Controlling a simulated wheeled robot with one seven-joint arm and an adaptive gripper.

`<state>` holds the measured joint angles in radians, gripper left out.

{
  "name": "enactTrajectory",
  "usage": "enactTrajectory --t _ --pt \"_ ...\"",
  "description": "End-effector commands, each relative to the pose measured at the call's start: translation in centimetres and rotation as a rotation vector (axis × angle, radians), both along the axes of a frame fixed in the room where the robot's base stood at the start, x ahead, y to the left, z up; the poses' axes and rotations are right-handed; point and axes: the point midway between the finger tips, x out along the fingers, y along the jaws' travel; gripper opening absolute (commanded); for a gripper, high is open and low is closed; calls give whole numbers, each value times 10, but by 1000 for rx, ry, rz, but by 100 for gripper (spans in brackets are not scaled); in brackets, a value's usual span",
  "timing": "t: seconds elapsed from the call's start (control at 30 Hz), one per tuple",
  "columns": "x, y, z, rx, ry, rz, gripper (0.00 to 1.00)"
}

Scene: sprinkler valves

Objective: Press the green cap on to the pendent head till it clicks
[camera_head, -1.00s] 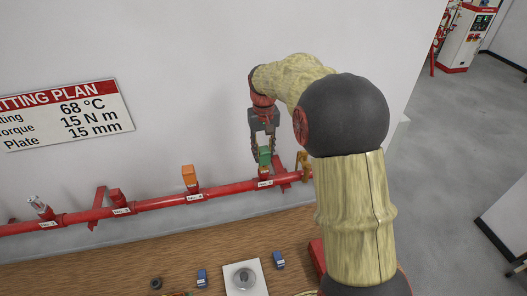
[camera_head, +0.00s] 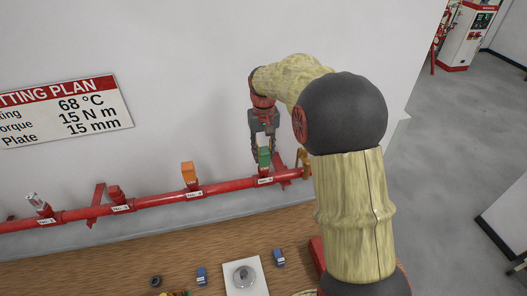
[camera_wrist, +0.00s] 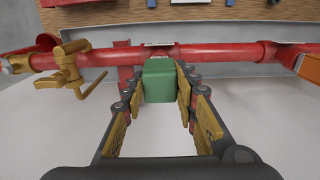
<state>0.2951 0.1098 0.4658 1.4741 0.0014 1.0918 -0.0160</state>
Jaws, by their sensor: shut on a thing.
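The green cap (camera_head: 264,156) sits over an outlet on the red pipe near its right end, above a white label. In the wrist view the green cap (camera_wrist: 159,80) stands between my two fingers, against the red pipe. My gripper (camera_head: 263,152) points down from above and is shut on the green cap; it also shows in the wrist view (camera_wrist: 159,92). The pendent head under the cap is hidden. I cannot tell whether the cap is fully seated.
A brass valve (camera_wrist: 75,68) is close beside my gripper. The wooden bench (camera_head: 110,272) holds blue pieces and a white plate (camera_head: 234,284).

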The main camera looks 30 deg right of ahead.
Motion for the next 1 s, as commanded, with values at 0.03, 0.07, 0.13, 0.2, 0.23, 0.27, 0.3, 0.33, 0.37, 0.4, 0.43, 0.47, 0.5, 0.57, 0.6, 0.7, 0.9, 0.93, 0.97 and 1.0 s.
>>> enactTrajectory --t 0.03,0.07,0.13,0.2,0.23,0.27,0.3,0.33,0.37,0.4,0.43,0.47,0.5,0.57,0.6,0.7,0.9,0.93,0.97,1.0 --pt "0 0 -2 0 0 0 3" --pt "0 0 -2 0 0 0 3" --pt "0 0 -4 0 0 0 3" --pt "0 0 -6 0 1 0 3" --pt "0 0 -6 0 1 0 3" --pt "0 0 -7 0 1 0 3" --pt "0 0 -8 0 1 0 3" --pt "0 0 -9 0 1 0 3" --pt "0 0 -9 0 1 0 3" --pt "0 0 -8 0 0 0 31" --pt "0 0 -8 0 1 0 33" --pt "0 0 -8 0 1 0 35" --pt "0 0 -8 0 1 0 37" --pt "0 0 -8 0 1 0 40" --pt "0 0 -8 0 0 0 43" --pt "0 0 -8 0 0 0 48" --pt "0 0 -8 0 0 0 50" --pt "0 0 -8 0 0 0 50" --pt "0 0 -8 0 0 0 50" --pt "0 0 -8 0 0 0 50"
